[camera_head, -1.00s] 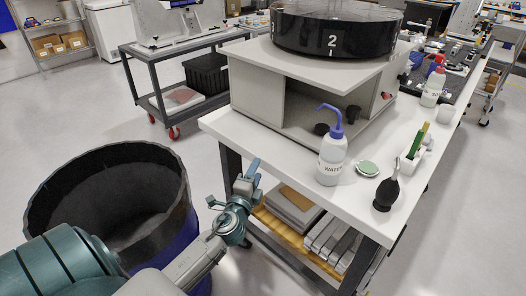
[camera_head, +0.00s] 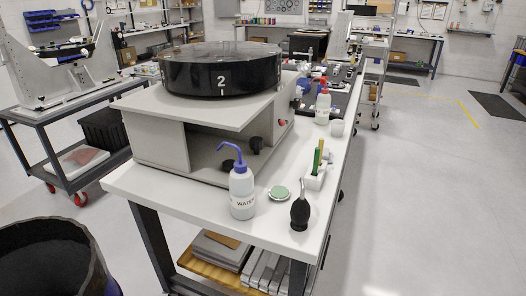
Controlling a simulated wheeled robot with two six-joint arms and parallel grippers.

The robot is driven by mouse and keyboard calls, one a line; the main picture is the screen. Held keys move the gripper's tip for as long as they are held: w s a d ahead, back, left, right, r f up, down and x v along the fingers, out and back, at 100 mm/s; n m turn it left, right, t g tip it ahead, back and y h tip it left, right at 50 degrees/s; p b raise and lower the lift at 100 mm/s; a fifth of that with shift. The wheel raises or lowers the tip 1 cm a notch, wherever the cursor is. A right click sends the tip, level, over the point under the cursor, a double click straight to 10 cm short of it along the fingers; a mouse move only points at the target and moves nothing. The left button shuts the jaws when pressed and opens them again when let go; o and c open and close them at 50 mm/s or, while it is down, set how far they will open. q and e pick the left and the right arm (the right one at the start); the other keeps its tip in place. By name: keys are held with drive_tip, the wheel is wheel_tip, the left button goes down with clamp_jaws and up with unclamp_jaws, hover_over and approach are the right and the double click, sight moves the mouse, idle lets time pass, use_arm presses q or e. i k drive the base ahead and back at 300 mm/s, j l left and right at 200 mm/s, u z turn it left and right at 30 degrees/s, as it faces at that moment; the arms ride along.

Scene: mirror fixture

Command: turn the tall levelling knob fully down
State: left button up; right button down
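Two small black knob-like parts stand in the open front of the grey box on the white bench: a taller one (camera_head: 256,145) and a lower, wider one (camera_head: 228,165) to its left. I cannot tell for sure that either is the levelling knob. A grey fixture with upright brackets (camera_head: 62,68) stands on a cart at the left; no knob can be made out on it. Neither of my grippers is in view.
A black drum marked 2 (camera_head: 221,70) sits on the grey box (camera_head: 160,144). A water bottle (camera_head: 242,194), a green-topped dish (camera_head: 279,193), a black blower bulb (camera_head: 300,212) and a brush holder (camera_head: 316,178) stand on the bench. A black bin (camera_head: 50,260) is lower left.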

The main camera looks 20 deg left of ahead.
sight(255, 143)
drive_tip(key=i+l+z, duration=0.25)
drive_tip(key=l, duration=0.25)
drive_tip(key=i+l+z, duration=0.1)
drive_tip(key=l+z, duration=0.2)
drive_tip(key=l, duration=0.15)
drive_tip(key=i+l+z, duration=0.25)
drive_tip(key=l, duration=0.15)
drive_tip(key=i+l+u, duration=0.1)
drive_tip(key=i+l, duration=0.15)
drive_tip(key=i, duration=0.2)
drive_tip(key=i+l+u, duration=0.1)
drive_tip(key=i+l, duration=0.15)
drive_tip(key=i, duration=0.15)
drive_tip(key=i+j+u, duration=0.15)
drive_tip(key=i+u, duration=0.2)
drive_tip(key=u, duration=0.15)
drive_tip(key=i+u, duration=0.75)
drive_tip(key=u, duration=0.2)
drive_tip(key=i+l+u, duration=0.25)
drive_tip(key=u, duration=0.25)
drive_tip(key=i+l, duration=0.05)
drive_tip(key=i, duration=0.05)
